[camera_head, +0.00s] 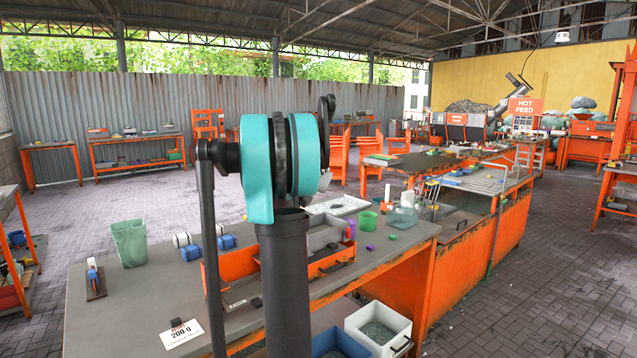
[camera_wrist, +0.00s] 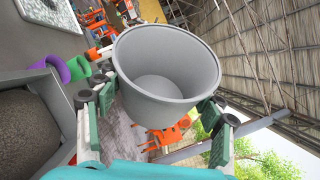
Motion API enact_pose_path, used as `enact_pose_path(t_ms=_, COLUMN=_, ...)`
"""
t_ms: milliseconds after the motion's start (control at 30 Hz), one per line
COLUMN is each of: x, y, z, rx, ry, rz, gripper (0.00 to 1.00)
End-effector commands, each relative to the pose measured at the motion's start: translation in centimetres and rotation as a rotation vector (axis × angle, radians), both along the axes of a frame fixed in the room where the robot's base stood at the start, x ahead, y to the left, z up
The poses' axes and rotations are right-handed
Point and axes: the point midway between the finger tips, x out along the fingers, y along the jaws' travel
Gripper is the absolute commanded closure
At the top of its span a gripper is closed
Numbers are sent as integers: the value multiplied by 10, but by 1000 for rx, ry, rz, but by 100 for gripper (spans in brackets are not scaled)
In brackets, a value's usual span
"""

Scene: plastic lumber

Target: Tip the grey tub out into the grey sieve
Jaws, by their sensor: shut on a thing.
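My gripper (camera_wrist: 160,103) is shut on the grey tub (camera_wrist: 165,62), with one finger on either side of its wall. The tub's mouth faces the wrist camera; its inside looks bare, with the plain bottom visible.
The grey bench (camera_head: 130,300) carries a green bin (camera_head: 130,243), blue and white bottles (camera_head: 190,246), an orange-sided tray (camera_head: 232,266), a green cup (camera_head: 367,221) and a "200 g" card (camera_head: 181,333). A white bin of granules (camera_head: 378,328) stands below the bench's front edge.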

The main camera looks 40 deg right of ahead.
Motion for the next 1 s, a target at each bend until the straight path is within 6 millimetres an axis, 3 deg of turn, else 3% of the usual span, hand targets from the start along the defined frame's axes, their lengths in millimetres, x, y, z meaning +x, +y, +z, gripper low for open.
enact_pose_path(t_ms=600, x=-13, y=-14, z=45, rx=603, ry=-484, rz=-2, gripper=65)
enact_pose_path(t_ms=1000, x=-19, y=-24, z=55, rx=867, ry=-696, rz=-2, gripper=65)
